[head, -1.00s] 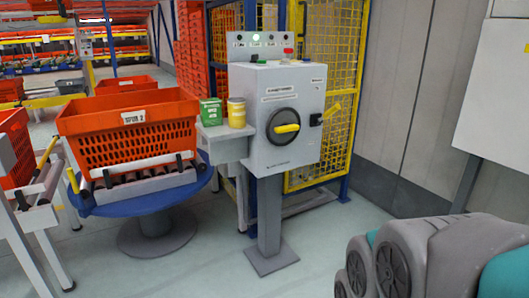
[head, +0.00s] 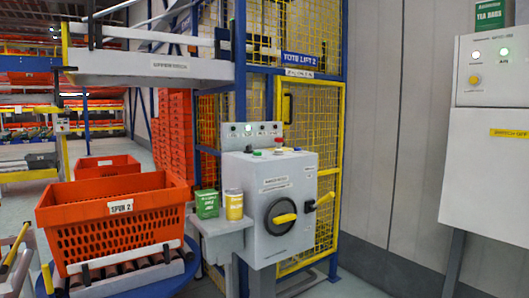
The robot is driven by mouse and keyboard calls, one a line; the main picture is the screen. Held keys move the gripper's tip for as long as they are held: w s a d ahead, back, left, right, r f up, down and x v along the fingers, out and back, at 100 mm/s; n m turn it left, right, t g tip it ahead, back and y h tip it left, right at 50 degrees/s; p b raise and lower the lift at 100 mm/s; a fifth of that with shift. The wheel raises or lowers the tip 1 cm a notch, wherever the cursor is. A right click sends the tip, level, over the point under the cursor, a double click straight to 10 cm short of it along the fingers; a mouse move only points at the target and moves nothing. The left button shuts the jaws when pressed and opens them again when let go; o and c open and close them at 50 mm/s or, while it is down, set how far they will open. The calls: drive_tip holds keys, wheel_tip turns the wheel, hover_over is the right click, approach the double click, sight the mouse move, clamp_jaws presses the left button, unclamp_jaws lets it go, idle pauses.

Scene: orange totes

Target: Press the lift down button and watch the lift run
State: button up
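A grey control box (head: 281,180) on a post stands in front of the tote lift (head: 310,110), a blue frame with yellow mesh and a sign reading TOTE LIFT 2. A black rotary switch with a yellow handle (head: 285,218) is on its front, and a yellow-handled lever (head: 322,201) is on its right side. Several small buttons sit on its top, including a red one (head: 278,140) and a green one (head: 256,153); their labels are too small to read. A lamp strip (head: 253,130) behind them shows a green light. My gripper is not in view.
An orange tote marked SPUR 2 (head: 117,209) rests on a roller turntable at left. A green tin (head: 207,203) and a yellow tin (head: 234,205) stand on a side shelf beside the box. A raised conveyor (head: 150,66) is overhead. Another panel (head: 490,75) is at right.

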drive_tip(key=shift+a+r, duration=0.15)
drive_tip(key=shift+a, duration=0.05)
